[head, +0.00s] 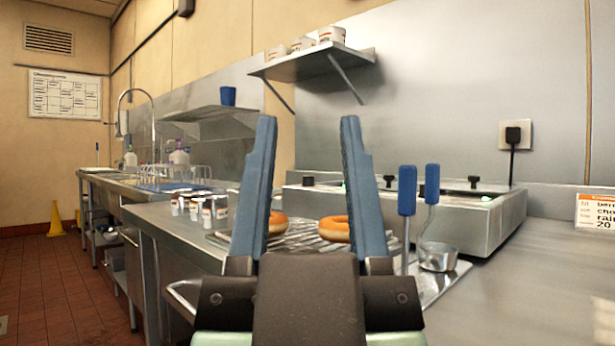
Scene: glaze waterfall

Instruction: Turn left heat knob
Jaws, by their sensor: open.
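My gripper (308,122) points away from me in the middle of the head view. Its two blue fingers stand wide apart with nothing held between them. Beyond it, on the steel counter (545,262), is a long steel appliance (478,232) with green lights. Small black knob-like parts show along its top, one at the left (308,181), one near the middle (389,181) and one at the right (473,181). I cannot tell which is the left heat knob. The right finger hides part of the appliance. The gripper appears well short of it and touches none of these parts.
Donuts (334,229) lie on a wire rack behind the fingers. Blue-handled tools, including a ladle (438,256), stand on a tray (445,282) right of the gripper. Several cans (207,208) stand left. A shelf (312,62) hangs above. The right counter is mostly clear.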

